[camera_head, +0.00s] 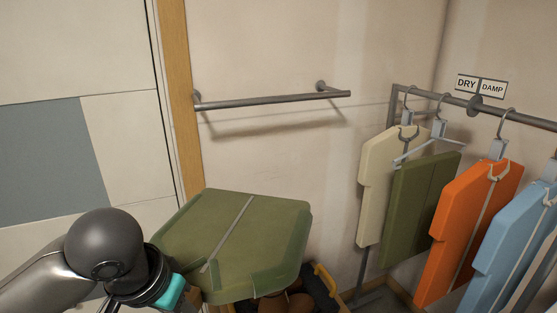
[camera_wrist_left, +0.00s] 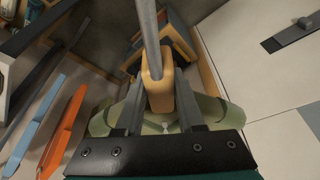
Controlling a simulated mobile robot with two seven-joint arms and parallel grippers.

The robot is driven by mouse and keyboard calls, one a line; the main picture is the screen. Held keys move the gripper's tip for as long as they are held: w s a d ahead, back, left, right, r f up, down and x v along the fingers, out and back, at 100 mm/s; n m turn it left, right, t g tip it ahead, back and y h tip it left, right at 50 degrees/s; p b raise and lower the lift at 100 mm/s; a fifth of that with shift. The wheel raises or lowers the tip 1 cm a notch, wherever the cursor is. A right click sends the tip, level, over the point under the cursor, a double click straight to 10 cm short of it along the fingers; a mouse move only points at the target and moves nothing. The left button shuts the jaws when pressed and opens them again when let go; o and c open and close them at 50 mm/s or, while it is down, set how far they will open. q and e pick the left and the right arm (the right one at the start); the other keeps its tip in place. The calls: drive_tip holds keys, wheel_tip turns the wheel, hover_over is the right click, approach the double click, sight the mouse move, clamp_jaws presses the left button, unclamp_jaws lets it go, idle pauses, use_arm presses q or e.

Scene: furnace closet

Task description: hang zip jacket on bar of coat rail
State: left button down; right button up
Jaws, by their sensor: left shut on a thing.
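A green zip jacket (camera_head: 265,235), flat and stiff with a grey strip down its face, is tilted at the lower middle of the head view. My left gripper is hidden there; only its arm shows. In the wrist view my left gripper (camera_wrist_left: 158,105) is shut on a tan block (camera_wrist_left: 158,88) with a grey rod rising from it; pale green jacket edges (camera_wrist_left: 105,120) show behind the fingers. The grey coat rail (camera_head: 530,121) at the right carries several hung garments. A DRY/DAMP sign (camera_head: 481,85) is above it, near a round disc. My right gripper is out of view.
An empty grey bar (camera_head: 270,100) is fixed to the left part of the wall. Olive (camera_head: 422,205), orange (camera_head: 470,230) and blue (camera_head: 510,245) garments hang close together at the right. A box with a yellow edge (camera_head: 325,280) stands low behind the held jacket.

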use_arm(q)
drive_tip(key=shift+n, duration=0.3)
drive_tip(key=r+p, duration=0.1)
drive_tip(key=r, duration=0.1)
drive_tip(key=r+p, duration=0.1)
drive_tip(key=r, duration=0.1)
drive_tip(key=w+d+r+p, duration=0.1)
drive_tip(key=r, duration=0.1)
drive_tip(key=shift+r, duration=0.25)
wheel_tip(320, 180, up, 19)
drive_tip(key=n+y+p, duration=0.1)
drive_tip(key=n+p, duration=0.1)
drive_tip(key=p, duration=1.3)
drive_tip(key=shift+w+a, duration=0.35)
drive_tip(key=shift+w, duration=0.05)
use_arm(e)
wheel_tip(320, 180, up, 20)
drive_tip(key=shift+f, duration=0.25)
